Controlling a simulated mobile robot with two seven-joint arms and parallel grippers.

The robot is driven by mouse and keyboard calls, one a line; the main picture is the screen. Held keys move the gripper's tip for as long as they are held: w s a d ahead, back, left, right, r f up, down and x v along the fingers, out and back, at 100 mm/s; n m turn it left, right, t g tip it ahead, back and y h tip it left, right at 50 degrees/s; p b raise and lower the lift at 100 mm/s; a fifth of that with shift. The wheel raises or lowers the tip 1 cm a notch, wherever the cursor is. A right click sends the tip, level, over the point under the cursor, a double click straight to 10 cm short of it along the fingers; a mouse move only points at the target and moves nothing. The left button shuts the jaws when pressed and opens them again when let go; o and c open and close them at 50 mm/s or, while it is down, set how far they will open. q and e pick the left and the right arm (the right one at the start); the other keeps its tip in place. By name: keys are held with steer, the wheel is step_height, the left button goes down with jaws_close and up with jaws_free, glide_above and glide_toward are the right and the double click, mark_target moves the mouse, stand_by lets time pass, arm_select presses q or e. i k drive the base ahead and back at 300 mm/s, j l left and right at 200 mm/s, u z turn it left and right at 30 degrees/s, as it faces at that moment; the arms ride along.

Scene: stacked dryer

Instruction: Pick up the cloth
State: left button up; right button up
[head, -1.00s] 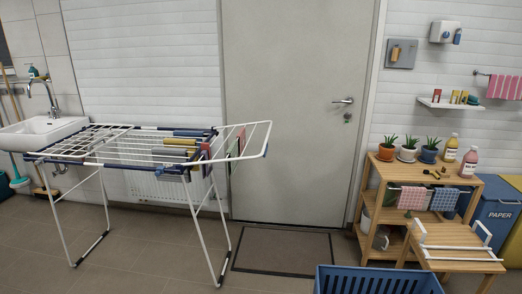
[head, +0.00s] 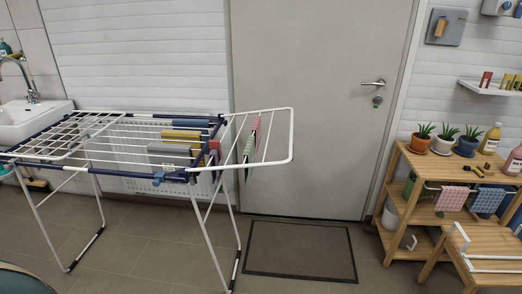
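Several cloths hang on the white and blue drying rack (head: 285,160) in the head view. A yellow cloth (head: 181,136), a grey cloth (head: 168,149) and a blue cloth (head: 191,122) lie over the bars in its middle. A green cloth (head: 249,147) and a pink cloth (head: 257,130) hang on the right wing. A pink checked cloth (head: 453,198) and a blue checked cloth (head: 487,201) hang on a rail of the wooden shelf. Which cloth is meant cannot be told. Neither gripper is in view.
A closed door (head: 300,90) stands behind the rack, with a dark mat (head: 300,252) before it. A sink (head: 30,118) is at the left. The wooden shelf (head: 405,165) with potted plants is at the right. Floor right of the rack is clear.

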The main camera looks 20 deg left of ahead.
mark_target(249, 149)
steer(key=i+j+z, duration=0.15)
steer(key=j, duration=0.2)
steer(key=j+z, duration=0.15)
steer(key=j, duration=0.2)
steer(key=i+j+z, duration=0.15)
steer(key=j, duration=0.2)
steer(key=j+z, duration=0.2)
steer(key=j, duration=0.3)
steer(key=k+j+z, duration=0.1)
steer(key=j+z, duration=0.15)
steer(key=j, duration=0.3)
